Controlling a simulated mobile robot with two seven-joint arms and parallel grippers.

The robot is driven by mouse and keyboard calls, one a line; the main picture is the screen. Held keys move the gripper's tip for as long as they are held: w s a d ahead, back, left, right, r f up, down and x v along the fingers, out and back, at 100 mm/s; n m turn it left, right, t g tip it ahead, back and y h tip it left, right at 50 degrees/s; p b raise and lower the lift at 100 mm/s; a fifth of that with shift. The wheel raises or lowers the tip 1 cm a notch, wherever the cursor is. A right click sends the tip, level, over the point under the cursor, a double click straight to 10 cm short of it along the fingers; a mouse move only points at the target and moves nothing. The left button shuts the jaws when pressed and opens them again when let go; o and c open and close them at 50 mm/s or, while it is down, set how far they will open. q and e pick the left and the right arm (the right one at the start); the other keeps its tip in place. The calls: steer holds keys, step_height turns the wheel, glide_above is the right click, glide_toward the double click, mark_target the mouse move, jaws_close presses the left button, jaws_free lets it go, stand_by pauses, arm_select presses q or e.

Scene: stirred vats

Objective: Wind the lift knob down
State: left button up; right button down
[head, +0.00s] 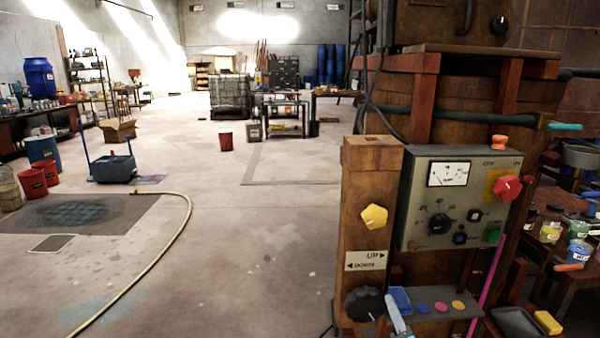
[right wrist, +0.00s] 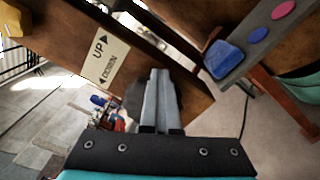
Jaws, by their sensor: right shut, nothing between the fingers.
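A black round knob (head: 364,304) sits low on the wooden post (head: 372,200), below a plate (head: 366,261) marked UP with a right arrow and DOWN with a left arrow. A yellow knob (head: 374,217) sits above the plate. My right gripper (head: 391,300) is just right of the black knob in the head view, with its fingers shut and empty. My left gripper is out of view.
A grey control box (head: 462,200) with a dial, a red knob (head: 507,188) and switches is right of the post. Below it a small shelf (head: 440,310) carries coloured buttons. A pink rod (head: 486,280) stands beside it. The floor to the left is open, crossed by a yellow hose (head: 165,265).

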steer(key=shift+a+r+p, duration=0.7)
steer(key=shift+a+r, duration=0.1)
steer(key=shift+a, duration=0.05)
steer(key=shift+s+a+r, duration=0.1)
steer(key=shift+s+a, duration=0.05)
steer(key=shift+a, duration=0.2)
steer(key=shift+d+r+p, duration=0.1)
steer(key=shift+r+p, duration=0.05)
steer(key=shift+p, duration=0.25)
steer(key=s, duration=0.4)
steer(key=s+d, duration=0.1)
steer(key=shift+s+r, duration=0.4)
